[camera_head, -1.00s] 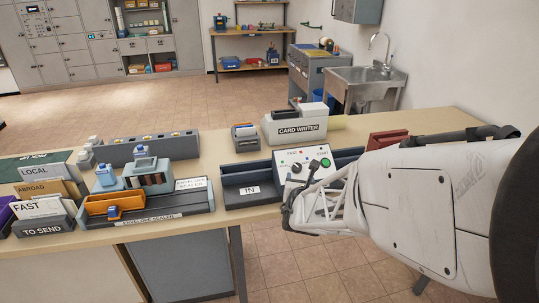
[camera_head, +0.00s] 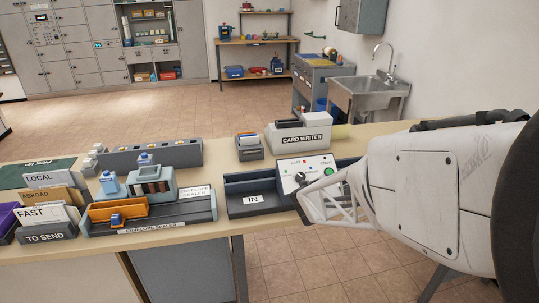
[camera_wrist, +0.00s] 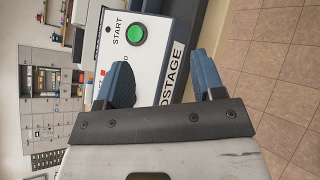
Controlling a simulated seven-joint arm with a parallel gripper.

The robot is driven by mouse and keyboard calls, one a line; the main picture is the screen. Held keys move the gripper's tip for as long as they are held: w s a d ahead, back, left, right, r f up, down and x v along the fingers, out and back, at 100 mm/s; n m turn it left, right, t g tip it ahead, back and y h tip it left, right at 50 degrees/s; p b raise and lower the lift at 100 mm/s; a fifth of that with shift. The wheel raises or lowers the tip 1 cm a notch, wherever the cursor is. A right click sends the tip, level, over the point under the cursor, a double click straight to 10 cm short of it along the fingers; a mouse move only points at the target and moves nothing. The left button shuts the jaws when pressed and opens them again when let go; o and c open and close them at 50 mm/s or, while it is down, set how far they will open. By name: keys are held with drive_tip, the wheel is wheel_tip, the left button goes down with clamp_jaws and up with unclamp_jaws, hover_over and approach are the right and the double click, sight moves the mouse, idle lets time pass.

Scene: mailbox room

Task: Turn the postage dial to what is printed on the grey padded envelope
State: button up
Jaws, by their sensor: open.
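The postage machine (camera_head: 316,163) has a white sloped panel with a green START button (camera_head: 328,171) and a dark round knob, apparently the dial (camera_head: 301,177), at its left. In the wrist view, the panel shows sideways with the green button (camera_wrist: 137,34) and part of the word POSTAGE. The dial cannot be made out there. My gripper (camera_wrist: 163,78) is open, its two blue fingers apart and empty in front of the panel. In the head view, my arm's white end is just right of and in front of the machine; the fingers are hidden. I cannot pick out a grey padded envelope.
Beside the machine is a grey IN tray (camera_head: 253,200). The card writer (camera_head: 300,137) stands behind. To the left are the envelope sealer (camera_head: 150,228) and the TO SEND rack (camera_head: 48,237) with LOCAL, ABROAD and FAST sections. Open floor lies beyond the bench.

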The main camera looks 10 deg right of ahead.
drive_tip(key=d+m+g, duration=0.2)
drive_tip(key=m, duration=0.2)
drive_tip(key=m+g+y, duration=0.2)
drive_tip(key=m+y, duration=0.9)
drive_tip(key=m, duration=1.1)
approach(301, 177)
drive_tip(key=shift+w+a+f, duration=0.2)
drive_tip(key=shift+w+f, duration=0.1)
drive_tip(key=shift+f, duration=0.35)
drive_tip(key=shift+f, duration=0.1)
drive_tip(key=shift+x, duration=3.85)
drive_tip(key=shift+w+d, duration=0.1)
drive_tip(key=shift+d, duration=0.1)
